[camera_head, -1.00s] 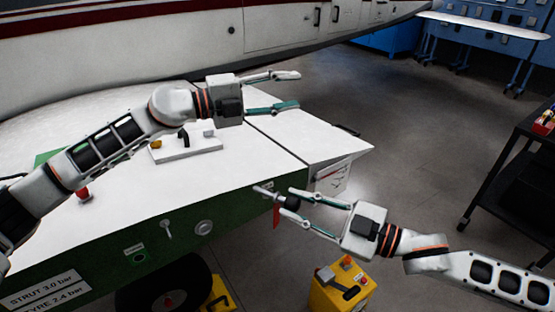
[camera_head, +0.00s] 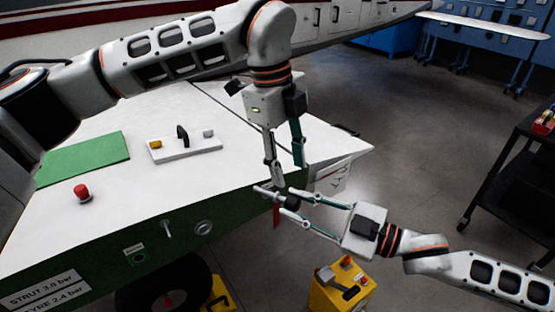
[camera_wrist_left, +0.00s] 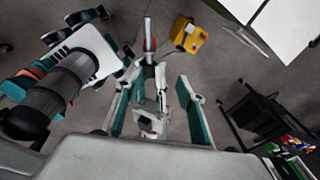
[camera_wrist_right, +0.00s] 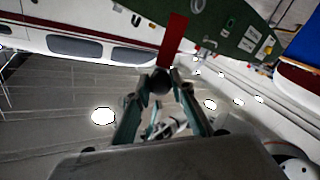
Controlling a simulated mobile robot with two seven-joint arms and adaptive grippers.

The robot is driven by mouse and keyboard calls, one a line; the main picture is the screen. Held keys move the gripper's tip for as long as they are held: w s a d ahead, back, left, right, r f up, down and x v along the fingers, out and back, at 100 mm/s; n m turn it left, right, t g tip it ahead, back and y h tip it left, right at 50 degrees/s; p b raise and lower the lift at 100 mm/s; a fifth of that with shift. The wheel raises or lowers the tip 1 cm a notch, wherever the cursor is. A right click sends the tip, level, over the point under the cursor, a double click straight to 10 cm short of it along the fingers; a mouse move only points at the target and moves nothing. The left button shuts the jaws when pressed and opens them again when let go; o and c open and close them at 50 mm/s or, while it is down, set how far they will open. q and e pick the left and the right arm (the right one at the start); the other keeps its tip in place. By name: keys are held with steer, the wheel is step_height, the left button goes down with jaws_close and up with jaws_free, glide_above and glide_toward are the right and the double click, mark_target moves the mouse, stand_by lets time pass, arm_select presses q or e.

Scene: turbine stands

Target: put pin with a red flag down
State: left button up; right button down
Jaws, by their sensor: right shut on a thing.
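The pin (camera_head: 262,191) has a pale metal tip, a dark body and a red flag (camera_head: 276,214) hanging below it. My right gripper (camera_head: 286,204) is shut on the pin and holds it in the air beside the cart's front right corner. In the right wrist view the pin's dark round end (camera_wrist_right: 160,82) sits between the fingertips, with the flag (camera_wrist_right: 172,40) above. My left gripper (camera_head: 288,172) points down just above the pin, its fingers apart.
The white-topped cart (camera_head: 110,210) with a green side carries a white board (camera_head: 185,150) with small fittings, a green mat (camera_head: 85,158) and a red button (camera_head: 82,192). A yellow box (camera_head: 340,288) stands on the floor. A black trolley (camera_head: 510,150) is at the right.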

mark_target(277, 204)
arm_select(q)
steer(key=shift+s+a+r+n+y, duration=0.15)
steer(key=shift+a+r+n+y, duration=0.1)
steer(key=shift+a+n+y, duration=0.25)
steer(key=shift+s+a+r+n+y, duration=0.15)
steer(key=shift+a+r+n+y, duration=0.1)
steer(key=shift+a+n+y, duration=0.25)
steer(key=shift+f, duration=0.1)
step_height(277, 204, down, 12)
steer(key=shift+r, duration=0.15)
jaws_close()
arm_select(e)
steer(key=c, duration=1.7)
jaws_free()
